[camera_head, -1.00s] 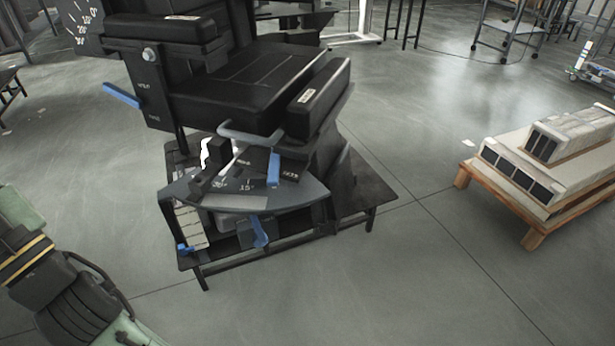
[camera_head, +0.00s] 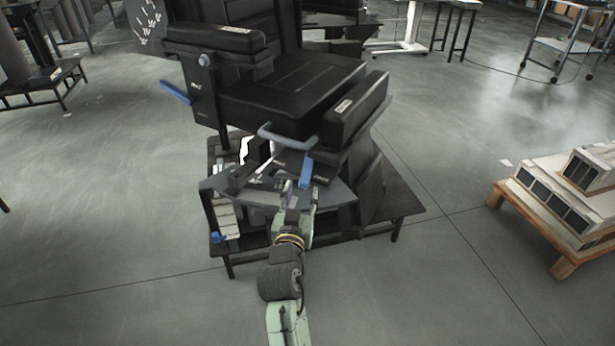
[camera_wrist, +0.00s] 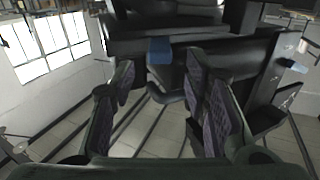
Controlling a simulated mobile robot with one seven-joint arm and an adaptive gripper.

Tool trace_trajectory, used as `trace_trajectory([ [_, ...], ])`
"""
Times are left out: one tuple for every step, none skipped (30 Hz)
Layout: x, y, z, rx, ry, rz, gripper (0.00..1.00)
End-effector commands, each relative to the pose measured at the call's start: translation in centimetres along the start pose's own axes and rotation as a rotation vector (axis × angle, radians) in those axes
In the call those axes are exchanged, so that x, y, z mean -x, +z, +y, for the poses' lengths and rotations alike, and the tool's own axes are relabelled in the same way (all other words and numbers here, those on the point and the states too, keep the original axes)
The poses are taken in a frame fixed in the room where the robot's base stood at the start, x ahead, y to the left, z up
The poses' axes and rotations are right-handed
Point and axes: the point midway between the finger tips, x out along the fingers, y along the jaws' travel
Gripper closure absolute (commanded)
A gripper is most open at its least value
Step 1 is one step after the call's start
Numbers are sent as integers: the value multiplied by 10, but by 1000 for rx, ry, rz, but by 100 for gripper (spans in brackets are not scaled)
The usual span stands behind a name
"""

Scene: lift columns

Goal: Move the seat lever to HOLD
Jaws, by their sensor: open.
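The seat (camera_head: 290,85) is a black chair on a low dark stand. A blue lever handle (camera_head: 306,172) stands at the front under the seat, near a grey bar. Another blue lever (camera_head: 175,92) sticks out at the seat's left side. The lettering is too small to read, so I cannot tell which is the seat lever. My gripper (camera_head: 296,190) is open and empty, just below the front handle. In the wrist view a blue block (camera_wrist: 159,50) lies ahead, between and beyond my open fingers (camera_wrist: 160,80). I see no contact.
A grey curved panel (camera_head: 335,196) with markings spreads under the seat front. A small blue part (camera_head: 217,237) sits low at the left. A wooden pallet (camera_head: 535,235) with pale boxes stands at the right. The floor in front is clear.

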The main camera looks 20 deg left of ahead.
Motion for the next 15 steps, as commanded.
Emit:
trace_trajectory([
  [-11,-4,0,0,1,1,58],
  [-17,-3,0,0,0,0,58],
  [-24,-3,0,0,0,1,58],
  [-29,-3,0,0,0,1,58],
  [-34,-3,0,0,1,2,58],
  [-40,-3,0,0,1,1,58],
  [-44,-2,0,0,1,1,58],
  [-47,-2,0,0,0,0,58],
  [-51,-2,0,-1,0,1,58],
  [-54,-2,0,-1,0,1,58],
  [-56,-1,0,-1,0,1,58],
  [-57,-1,0,-1,-1,1,58],
  [-58,-1,0,-2,-1,1,58],
  [-59,-1,0,-2,-1,1,58],
  [-60,-1,0,-2,-1,1,58],
])
